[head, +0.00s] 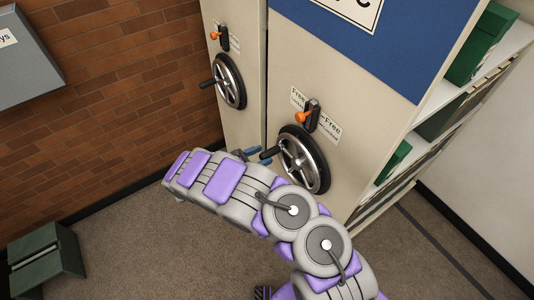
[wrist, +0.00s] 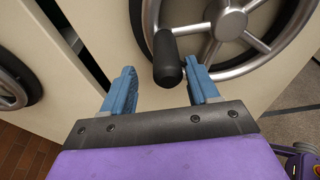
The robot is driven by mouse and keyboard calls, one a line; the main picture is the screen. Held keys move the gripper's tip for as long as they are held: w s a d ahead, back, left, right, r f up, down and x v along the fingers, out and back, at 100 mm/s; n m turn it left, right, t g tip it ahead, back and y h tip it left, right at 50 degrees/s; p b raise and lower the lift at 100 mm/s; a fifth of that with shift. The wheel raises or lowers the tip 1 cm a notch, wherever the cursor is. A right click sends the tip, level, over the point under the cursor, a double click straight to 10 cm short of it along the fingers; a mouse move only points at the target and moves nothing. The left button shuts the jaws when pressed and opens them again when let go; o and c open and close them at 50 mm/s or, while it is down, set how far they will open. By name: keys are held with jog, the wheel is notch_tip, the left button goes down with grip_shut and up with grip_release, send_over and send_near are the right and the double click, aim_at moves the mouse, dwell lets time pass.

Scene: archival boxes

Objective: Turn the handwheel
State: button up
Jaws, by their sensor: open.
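A handwheel (head: 303,160) with a black rim and silver spokes is mounted on the right cabinet front. Its black handle knob (head: 269,153) sticks out at the left of the wheel. In the wrist view the handwheel (wrist: 219,29) fills the upper right, and its knob (wrist: 167,66) hangs between the two blue fingers of my gripper (wrist: 163,90), nearer the right finger. The fingers are apart and not closed on the knob. In the head view my gripper (head: 243,154) is mostly hidden behind my arm, beside the knob.
A second handwheel (head: 229,81) is on the left cabinet. Orange-and-black levers (head: 308,115) sit above the wheels, one beside "Free" labels. Open shelves (head: 430,130) with green boxes are at right. A green box (head: 45,260) stands on the floor at left. A grey wall box (head: 25,55) hangs on brick.

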jog(key=shift+d+r, duration=0.15)
jog(key=shift+d, duration=0.2)
jog(key=shift+c, duration=0.5)
jog(key=shift+d, duration=0.3)
jog(key=c, duration=0.3)
jog(key=shift+a, duration=0.2)
grip_shut()
jog(key=shift+r, duration=0.2)
